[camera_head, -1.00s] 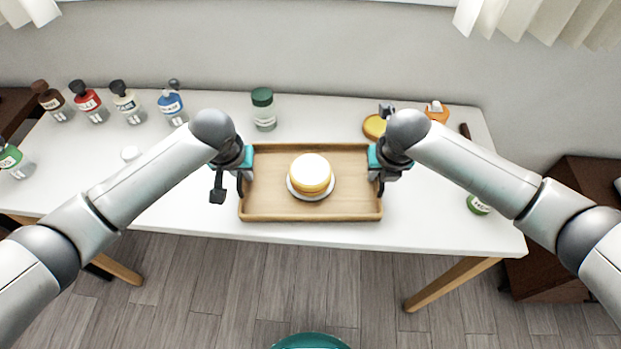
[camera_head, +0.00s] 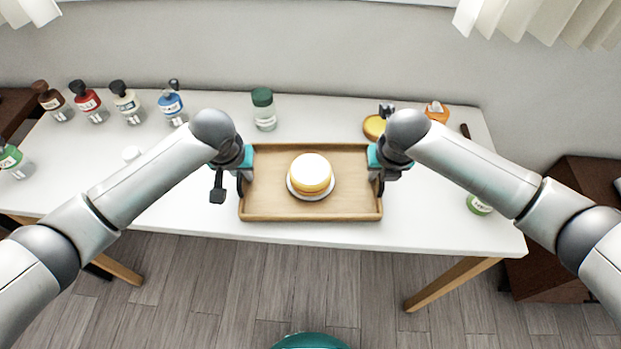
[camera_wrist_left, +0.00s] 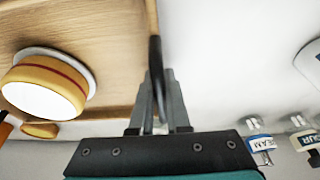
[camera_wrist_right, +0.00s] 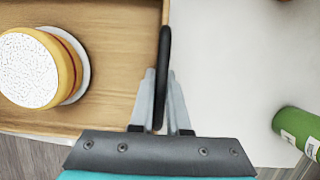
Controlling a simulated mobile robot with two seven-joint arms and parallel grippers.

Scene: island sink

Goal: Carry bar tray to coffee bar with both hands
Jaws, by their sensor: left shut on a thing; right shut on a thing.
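The wooden bar tray (camera_head: 275,208) is at the front middle of a white table, level, with a round layered cake (camera_head: 311,173) on a small white plate in its middle. My left gripper (camera_head: 243,176) is at the tray's left end, shut on a dark handle; the handle between the fingers shows in the left wrist view (camera_wrist_left: 157,75). My right gripper (camera_head: 378,176) is at the right end, shut on the other dark handle, which shows in the right wrist view (camera_wrist_right: 163,70). I cannot tell whether the tray touches the table.
Several labelled bottles (camera_head: 127,104) stand along the table's back left. A green-lidded jar (camera_head: 264,110) stands behind the tray. A yellow round item (camera_head: 374,127) and an orange item (camera_head: 437,111) are at the back right, a green container (camera_head: 479,204) at the right. The white table (camera_head: 440,220) is bare at front right.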

